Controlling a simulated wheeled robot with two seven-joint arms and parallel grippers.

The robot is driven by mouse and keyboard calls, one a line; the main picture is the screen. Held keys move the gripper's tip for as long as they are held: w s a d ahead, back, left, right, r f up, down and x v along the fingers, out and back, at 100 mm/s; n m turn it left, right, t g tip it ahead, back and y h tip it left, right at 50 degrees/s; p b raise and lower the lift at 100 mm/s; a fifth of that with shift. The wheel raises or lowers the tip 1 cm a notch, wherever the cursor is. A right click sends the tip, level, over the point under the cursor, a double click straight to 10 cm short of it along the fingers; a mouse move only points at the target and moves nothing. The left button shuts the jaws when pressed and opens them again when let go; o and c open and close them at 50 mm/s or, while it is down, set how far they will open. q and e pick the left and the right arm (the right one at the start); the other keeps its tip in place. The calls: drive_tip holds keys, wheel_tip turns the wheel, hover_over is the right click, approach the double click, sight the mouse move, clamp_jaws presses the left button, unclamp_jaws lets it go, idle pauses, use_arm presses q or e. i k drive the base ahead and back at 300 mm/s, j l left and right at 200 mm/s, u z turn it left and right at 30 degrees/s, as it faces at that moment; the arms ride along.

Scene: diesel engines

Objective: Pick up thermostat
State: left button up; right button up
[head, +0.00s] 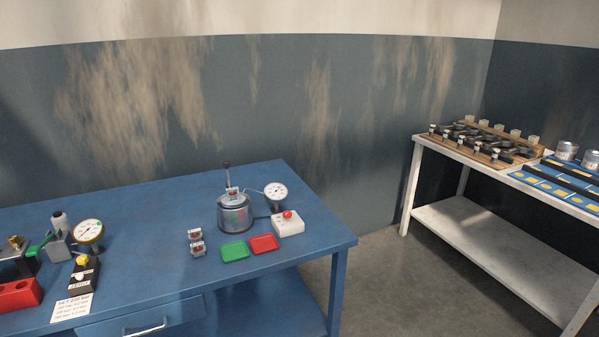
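Two small silvery parts with reddish-brown middles, which look like thermostats, sit on the blue table (140,215). The farther thermostat (195,235) is just behind the nearer thermostat (197,250), left of a green tray (235,251) and a red tray (264,243). A similar small part (233,194) is at the top of a metal pot (234,217), under a dark upright rod. Neither of my grippers is in view.
A dial gauge (276,192) and a white box with a red button (287,223) stand right of the pot. Another gauge (89,232), a black device (83,278) and a paper card (72,307) are at the left. A white bench (460,158) stands at the right across open floor.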

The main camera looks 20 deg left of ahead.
sight(232, 193)
drive_tip(key=u, duration=1.25)
drive_tip(key=i+j+z, duration=0.1)
drive_tip(key=i+j, duration=0.1)
drive_tip(key=i, duration=0.05)
